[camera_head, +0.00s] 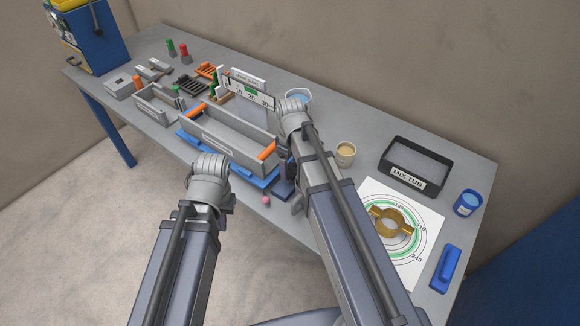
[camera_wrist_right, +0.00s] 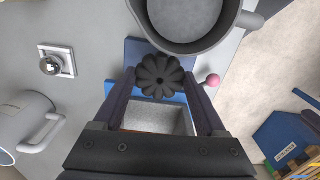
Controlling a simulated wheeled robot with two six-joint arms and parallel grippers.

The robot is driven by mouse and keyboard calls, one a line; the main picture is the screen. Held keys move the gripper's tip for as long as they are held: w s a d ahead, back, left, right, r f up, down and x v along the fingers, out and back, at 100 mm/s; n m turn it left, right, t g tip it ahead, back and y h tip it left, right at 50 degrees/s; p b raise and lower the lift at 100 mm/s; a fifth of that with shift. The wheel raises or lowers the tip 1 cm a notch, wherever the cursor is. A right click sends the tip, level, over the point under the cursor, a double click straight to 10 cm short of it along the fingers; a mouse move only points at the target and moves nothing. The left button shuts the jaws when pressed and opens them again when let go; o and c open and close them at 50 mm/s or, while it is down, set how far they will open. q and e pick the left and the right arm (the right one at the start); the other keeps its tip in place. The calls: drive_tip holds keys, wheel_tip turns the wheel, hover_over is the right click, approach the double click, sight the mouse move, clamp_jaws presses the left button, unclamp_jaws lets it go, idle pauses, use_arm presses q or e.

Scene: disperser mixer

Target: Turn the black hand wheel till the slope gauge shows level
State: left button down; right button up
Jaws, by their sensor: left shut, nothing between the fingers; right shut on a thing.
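The black hand wheel (camera_wrist_right: 160,76) is a small lobed knob, seen from above in the right wrist view. My right gripper (camera_wrist_right: 163,92) has one finger on each side of it and is shut on it. In the head view the right arm hides the wheel. The slope gauge (camera_head: 251,91) is an upright white plate with numbers and a green band, behind the grey trough; its pointer is too small to read. The grey trough (camera_head: 228,140) has orange ends and sits on a blue base. My left gripper (camera_head: 209,178) is in front of the trough; its fingers are hidden behind the wrist.
A pink ball (camera_wrist_right: 213,80) is close beside the right finger. A grey round pot (camera_wrist_right: 185,20) and a metal mug (camera_wrist_right: 25,125) stand near the right gripper. A black mix tub (camera_head: 415,166), a blue cup (camera_head: 467,202) and a brass ring on a printed sheet (camera_head: 420,212) are at right.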

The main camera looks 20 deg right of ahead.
sight(290, 170)
drive_tip(key=n, duration=0.5)
drive_tip(key=shift+n, duration=0.3)
idle(0.4)
drive_tip(key=o, duration=1.1)
drive_tip(key=shift+r, duration=0.15)
wheel_tip(290, 170, up, 8)
drive_tip(key=p, duration=0.8)
drive_tip(key=shift+f, duration=0.2)
drive_tip(key=shift+f, duration=0.1)
